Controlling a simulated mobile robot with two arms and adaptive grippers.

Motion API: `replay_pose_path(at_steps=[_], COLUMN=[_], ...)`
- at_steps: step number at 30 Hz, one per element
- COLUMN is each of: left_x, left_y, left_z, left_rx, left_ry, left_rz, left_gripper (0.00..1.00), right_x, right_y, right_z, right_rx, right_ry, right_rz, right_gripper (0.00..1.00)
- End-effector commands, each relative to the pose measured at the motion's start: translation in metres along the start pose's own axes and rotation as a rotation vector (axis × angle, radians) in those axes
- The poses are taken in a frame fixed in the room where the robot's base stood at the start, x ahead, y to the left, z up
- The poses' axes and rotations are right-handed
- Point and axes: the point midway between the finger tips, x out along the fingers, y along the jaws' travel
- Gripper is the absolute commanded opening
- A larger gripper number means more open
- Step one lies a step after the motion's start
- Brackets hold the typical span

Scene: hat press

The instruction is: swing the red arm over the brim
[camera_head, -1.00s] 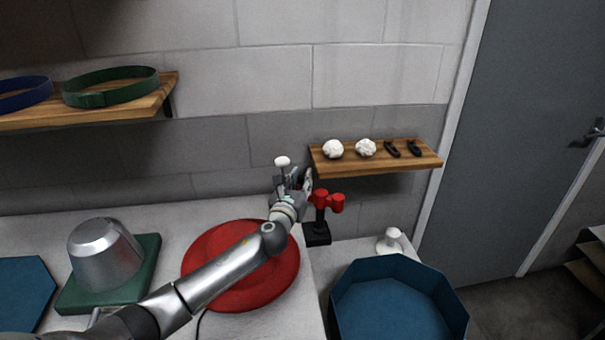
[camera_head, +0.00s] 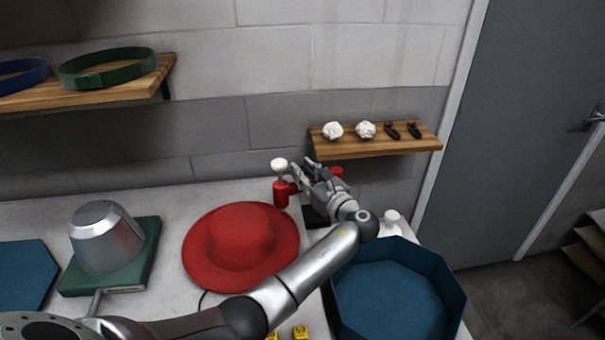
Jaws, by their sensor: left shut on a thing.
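The red hat (camera_head: 240,243) lies on the white table with its wide brim around a rounded crown. Beyond the brim's far right edge is the red arm (camera_head: 282,194), with a white knob (camera_head: 279,164) above its free end. Its red pivot end (camera_head: 337,172) shows behind my gripper, over a black base (camera_head: 314,217). My left gripper (camera_head: 302,175) is shut on the red arm, just right of the knob; its fingers partly hide the contact and the arm's middle. In the picture the arm's free end shows just past the brim. My right gripper is out of view.
A blue octagonal bin (camera_head: 397,300) stands at right, beneath my left forearm. A metal form (camera_head: 106,238) on a green base (camera_head: 150,262) stands left of the hat. Wall shelves hold belts (camera_head: 108,72) and small items (camera_head: 365,130). Yellow blocks (camera_head: 300,332) lie at the front.

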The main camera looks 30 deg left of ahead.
Motion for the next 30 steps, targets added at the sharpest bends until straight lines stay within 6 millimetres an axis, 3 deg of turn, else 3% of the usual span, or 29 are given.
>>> replay_pose_path(at_steps=[23, 24, 28, 30], left_x=[-0.0052, -0.0052, -0.0052, -0.0053], left_y=[-0.0017, -0.0017, -0.0016, -0.0014], left_z=[0.0016, 0.0016, 0.0013, 0.001], left_rx=[-0.003, -0.003, -0.002, -0.001], left_ry=[-0.008, -0.008, -0.008, -0.007], left_rz=[0.108, 0.107, 0.107, 0.108], left_gripper=[0.0, 0.25, 0.42, 0.45], right_x=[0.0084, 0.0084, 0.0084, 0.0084], right_y=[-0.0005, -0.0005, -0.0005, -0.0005], right_z=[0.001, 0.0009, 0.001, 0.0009], right_rx=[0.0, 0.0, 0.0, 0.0], right_ry=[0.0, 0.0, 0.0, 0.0], right_rz=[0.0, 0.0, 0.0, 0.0], right_gripper=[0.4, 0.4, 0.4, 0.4])
